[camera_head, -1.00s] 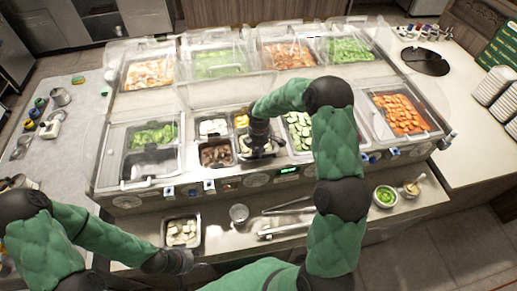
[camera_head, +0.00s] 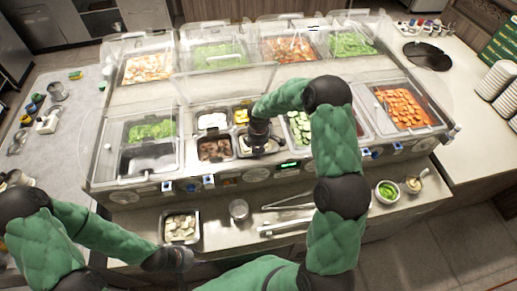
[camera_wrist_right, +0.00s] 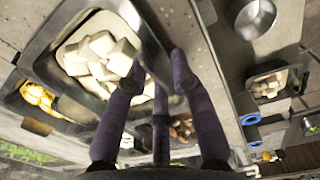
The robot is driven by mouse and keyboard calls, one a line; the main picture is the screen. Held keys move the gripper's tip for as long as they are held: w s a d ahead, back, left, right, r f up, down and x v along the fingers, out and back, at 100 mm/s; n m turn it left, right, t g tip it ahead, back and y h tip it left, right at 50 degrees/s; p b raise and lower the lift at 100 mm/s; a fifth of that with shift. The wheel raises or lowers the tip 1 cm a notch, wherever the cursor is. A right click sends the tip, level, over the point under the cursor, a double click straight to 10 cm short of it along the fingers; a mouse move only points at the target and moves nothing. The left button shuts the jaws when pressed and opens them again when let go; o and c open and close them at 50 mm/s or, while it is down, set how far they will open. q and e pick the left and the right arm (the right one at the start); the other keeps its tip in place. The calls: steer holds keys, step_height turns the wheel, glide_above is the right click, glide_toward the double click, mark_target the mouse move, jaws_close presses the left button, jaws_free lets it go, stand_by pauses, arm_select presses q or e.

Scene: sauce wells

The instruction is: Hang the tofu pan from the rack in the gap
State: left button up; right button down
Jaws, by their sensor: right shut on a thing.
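My right gripper (camera_wrist_right: 158,78) is shut on the near wall of the tofu pan (camera_wrist_right: 150,45), a metal pan of white cubes. In the head view my right gripper (camera_head: 257,146) and the tofu pan (camera_head: 242,152) are at the front row of the rack (camera_head: 290,160), between the brown-food pan (camera_head: 216,150) and the cucumber pan (camera_head: 299,128). The gripper partly covers the pan. I cannot tell whether its rim rests on the rack.
A pan of pale slices (camera_head: 181,227), a metal cup (camera_head: 239,209) and tongs (camera_head: 288,226) lie on the front shelf. Two small bowls (camera_head: 387,191) stand at its right. Yellow food (camera_wrist_right: 38,97) sits beside the tofu pan. Clear covers (camera_head: 235,88) stand over the rack.

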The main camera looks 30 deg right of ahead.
steer(key=shift+f+b, duration=0.45)
stand_by(0.5)
steer(key=c, duration=1)
jaws_free()
steer(key=r, duration=1.2)
steer(key=shift+s, duration=0.2)
